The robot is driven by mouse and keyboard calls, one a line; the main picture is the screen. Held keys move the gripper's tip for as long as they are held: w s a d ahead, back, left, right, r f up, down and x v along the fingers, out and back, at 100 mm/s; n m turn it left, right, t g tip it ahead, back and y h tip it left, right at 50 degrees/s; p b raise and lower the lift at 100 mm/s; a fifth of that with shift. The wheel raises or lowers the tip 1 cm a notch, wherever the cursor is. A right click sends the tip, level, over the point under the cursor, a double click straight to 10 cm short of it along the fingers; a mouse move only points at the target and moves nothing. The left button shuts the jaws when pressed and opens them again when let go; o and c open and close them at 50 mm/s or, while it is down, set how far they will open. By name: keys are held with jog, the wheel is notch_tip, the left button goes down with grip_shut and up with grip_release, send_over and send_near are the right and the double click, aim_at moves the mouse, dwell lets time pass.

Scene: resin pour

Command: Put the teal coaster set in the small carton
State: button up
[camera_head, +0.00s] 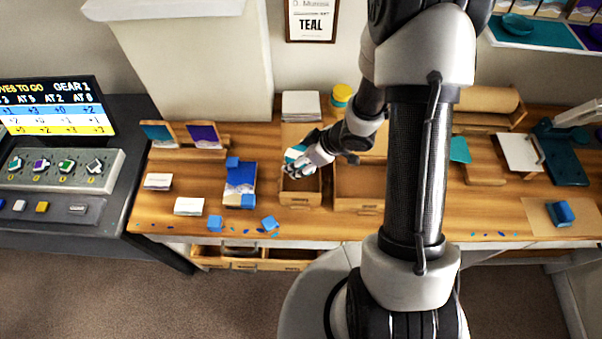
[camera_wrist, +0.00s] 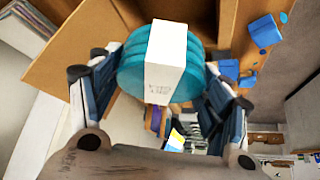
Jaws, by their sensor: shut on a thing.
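The teal coaster set (camera_wrist: 135,75) is a stack of round teal discs with a white paper band (camera_wrist: 166,60) around it. In the wrist view it sits between the two fingers of my gripper (camera_wrist: 160,92), which is shut on it. In the head view my gripper (camera_head: 295,163) is over the small carton (camera_head: 300,198), an open brown box at the middle of the bench. The coaster set is mostly hidden there by the fingers. I cannot tell how far it is above the carton's floor.
A larger open carton (camera_head: 358,196) stands just right of the small one. A white stack (camera_head: 301,106) and a yellow-lidded jar (camera_head: 342,95) stand behind.

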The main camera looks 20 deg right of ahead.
jog(key=shift+f+b, duration=1.2)
jog(key=shift+f, duration=1.4)
jog(key=shift+f+b, duration=0.4)
jog(key=shift+f, duration=0.25)
jog(key=o, duration=1.2)
jog(key=shift+o, duration=0.2)
jog(key=shift+r, duration=0.1)
